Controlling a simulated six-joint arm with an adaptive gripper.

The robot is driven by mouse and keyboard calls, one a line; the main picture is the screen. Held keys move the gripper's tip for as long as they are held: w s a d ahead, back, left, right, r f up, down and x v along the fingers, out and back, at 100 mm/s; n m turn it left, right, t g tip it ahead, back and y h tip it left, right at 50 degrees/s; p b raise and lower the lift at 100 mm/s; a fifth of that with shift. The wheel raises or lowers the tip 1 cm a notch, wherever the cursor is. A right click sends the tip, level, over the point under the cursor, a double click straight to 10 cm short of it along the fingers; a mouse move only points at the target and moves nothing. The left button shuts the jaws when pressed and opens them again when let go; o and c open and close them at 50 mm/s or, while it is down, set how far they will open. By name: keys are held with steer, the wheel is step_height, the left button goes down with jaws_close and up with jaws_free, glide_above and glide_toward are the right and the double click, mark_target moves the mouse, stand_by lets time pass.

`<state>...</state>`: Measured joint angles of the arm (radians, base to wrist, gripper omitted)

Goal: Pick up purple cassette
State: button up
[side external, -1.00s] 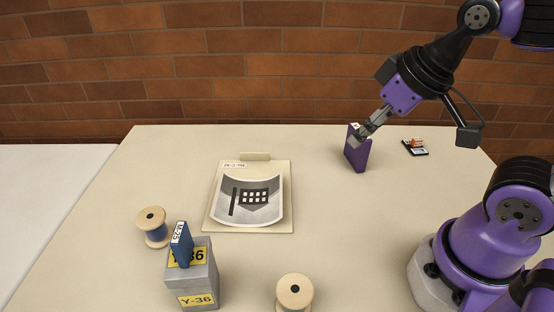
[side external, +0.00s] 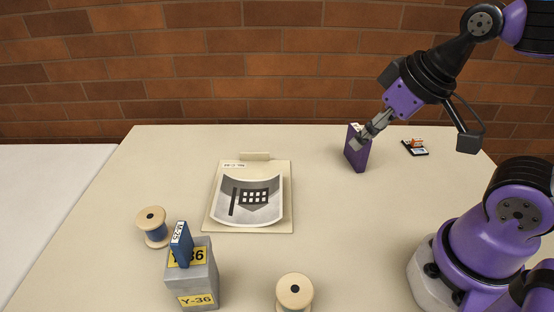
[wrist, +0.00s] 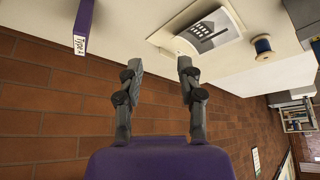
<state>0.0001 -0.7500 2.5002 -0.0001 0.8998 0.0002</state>
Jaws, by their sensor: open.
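The purple cassette (side external: 356,155) stands upright on the table, towards the back right in the side view. In the wrist view the purple cassette (wrist: 84,18) shows at the upper left, with a white "Type A" label on its end. My gripper (side external: 362,140) overlaps the cassette's upper part in the side view. In the wrist view my gripper (wrist: 160,66) has its fingers wide apart with nothing between them. The cassette lies to the left of the left finger there, outside the gap.
A clipboard with a curled print (side external: 248,200) lies mid-table. A small black item with orange (side external: 415,148) lies right of the cassette. A grey box (side external: 202,280) with a blue cassette (side external: 182,247) on top and two spools (side external: 152,228) (side external: 294,293) stand in front. A brick wall rises behind.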

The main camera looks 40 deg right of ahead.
steer(key=o, duration=0.3)
steer(key=m+g, duration=0.6)
glide_above(357, 128)
step_height(357, 128, down, 6)
steer(key=shift+a+r, duration=0.1)
step_height(357, 128, down, 5)
steer(key=shift+r, duration=0.15)
steer(key=shift+s+f, duration=0.2)
steer(key=shift+f, duration=0.75)
steer(key=shift+s+f, duration=0.15)
steer(key=shift+f, duration=0.8)
steer(key=shift+s+f, duration=0.2)
steer(key=shift+f, duration=0.75)
